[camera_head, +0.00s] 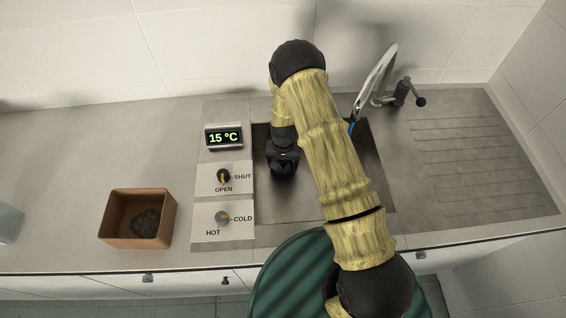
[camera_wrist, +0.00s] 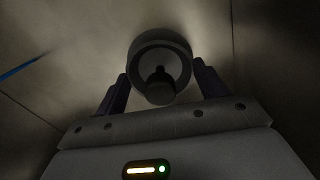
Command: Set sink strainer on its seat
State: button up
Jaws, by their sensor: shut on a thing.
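My gripper (camera_head: 283,166) points down into the left part of the sink basin (camera_head: 373,178); my arm covers much of the basin. In the wrist view my gripper (camera_wrist: 160,72) has its two fingers on either side of a round grey sink strainer (camera_wrist: 138,62) with a dark central knob, and is shut on it. The strainer is hidden in the head view. Its seat is not visible in either view. The wrist view is dark, so I cannot tell whether the strainer touches the basin floor.
A curved tap (camera_head: 376,78) with a blue tip stands at the sink's back right. Left of the sink are a 15 °C display (camera_head: 224,137), two dial plates marked SHUT/OPEN and COLD/HOT, and a brown box (camera_head: 113,222) with dark contents. A ribbed drainer (camera_head: 475,150) lies clear at right.

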jog(key=shift+f+b, duration=0.55)
jog(key=shift+f, duration=0.2)
jog(key=o, duration=1.1)
jog(key=shift+o, duration=0.2)
jog(key=shift+r, duration=0.15)
notch_tip(320, 180, up, 17)
jog(key=b, duration=0.3)
jog(key=shift+r, duration=0.1)
jog(key=s+d+r+n+t, duration=0.1)
jog(key=s+d+r, duration=0.4)
jog(key=s, duration=0.4)
jog(key=s+d+r+t, duration=0.1)
jog(key=s+d+r, duration=0.4)
jog(key=s+r, duration=0.2)
jog(key=shift+s+d+n+t, duration=0.3)
jog(key=shift+s+d+n, duration=0.1)
jog(key=shift+s, duration=0.65)
